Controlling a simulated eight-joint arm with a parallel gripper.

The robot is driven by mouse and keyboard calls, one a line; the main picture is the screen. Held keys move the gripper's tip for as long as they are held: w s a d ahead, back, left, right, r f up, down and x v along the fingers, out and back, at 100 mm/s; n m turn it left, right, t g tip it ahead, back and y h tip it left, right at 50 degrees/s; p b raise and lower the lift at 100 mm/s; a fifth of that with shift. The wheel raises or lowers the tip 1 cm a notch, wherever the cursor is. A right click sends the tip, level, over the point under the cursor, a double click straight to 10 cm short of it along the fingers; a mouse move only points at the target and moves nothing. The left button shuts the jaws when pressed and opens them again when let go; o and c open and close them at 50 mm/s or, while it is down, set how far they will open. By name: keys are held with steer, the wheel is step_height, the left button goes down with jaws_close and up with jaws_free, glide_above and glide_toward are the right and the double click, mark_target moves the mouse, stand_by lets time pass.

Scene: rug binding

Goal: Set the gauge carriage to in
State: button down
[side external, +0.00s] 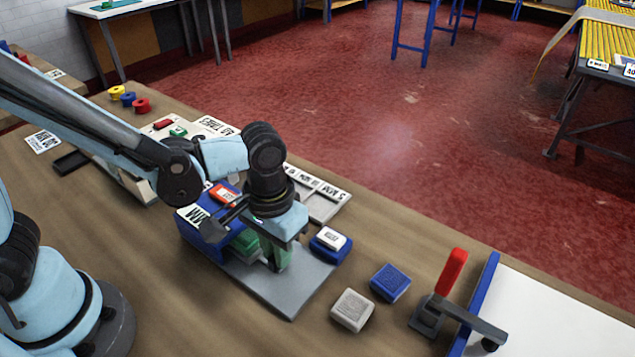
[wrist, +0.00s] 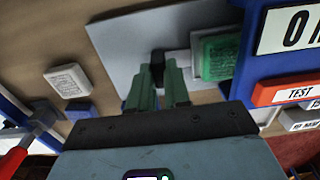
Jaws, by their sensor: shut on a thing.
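The gauge carriage looks to be the green block (wrist: 218,55) on the grey plate (wrist: 120,45), against the blue machine body (wrist: 258,75). A pale bar runs from the block to a dark knob (wrist: 157,58). My gripper (wrist: 161,75) has its green fingers shut on this knob; the fingertips hide part of it. In the side view my gripper (side external: 272,256) is low over the grey plate (side external: 287,290), to the right of the green block (side external: 244,241) and the blue machine body (side external: 198,232). My gripper hides part of the bar there.
A blue box with a white top (side external: 329,242), a blue block (side external: 390,282) and a beige block (side external: 352,309) stand right of the plate. A red-handled clamp (side external: 445,285) is farther right. The front of the bench is clear.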

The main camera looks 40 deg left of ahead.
mark_target(256, 242)
steer(key=shift+a, duration=2.5)
steer(key=c, duration=1.1)
jaws_free()
